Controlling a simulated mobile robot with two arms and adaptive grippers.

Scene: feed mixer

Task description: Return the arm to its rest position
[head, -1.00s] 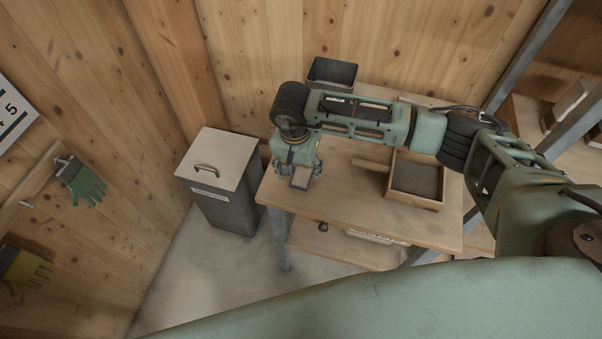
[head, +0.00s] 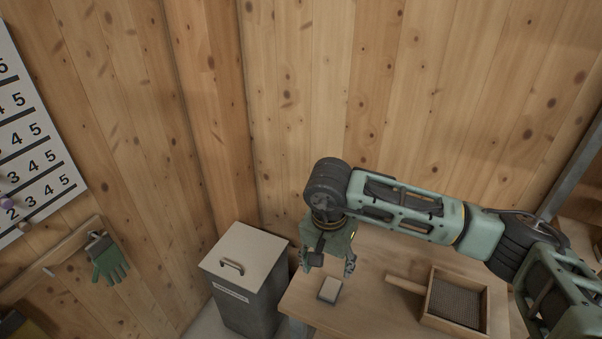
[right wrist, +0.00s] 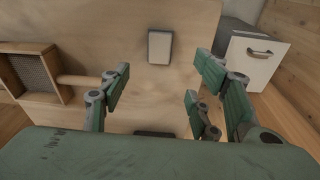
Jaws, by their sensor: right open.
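My right arm reaches in from the right in the head view. Its gripper (head: 330,262) hangs above the left part of the wooden table (head: 375,315). In the right wrist view the gripper (right wrist: 160,90) has its fingers spread wide with nothing between them. A small pale block with dark sides (head: 329,289) lies on the tabletop near its left edge, below and apart from the fingers. The block also shows in the right wrist view (right wrist: 160,46), beyond the fingertips. My left gripper is not in view.
A wooden sieve box with a handle (head: 428,316) lies on the table to the right. A dark bin with a pale lid (head: 243,249) stands left of the table. Plank walls close off the back and left. A green glove (head: 108,262) hangs from a rail beside a number board (head: 35,150).

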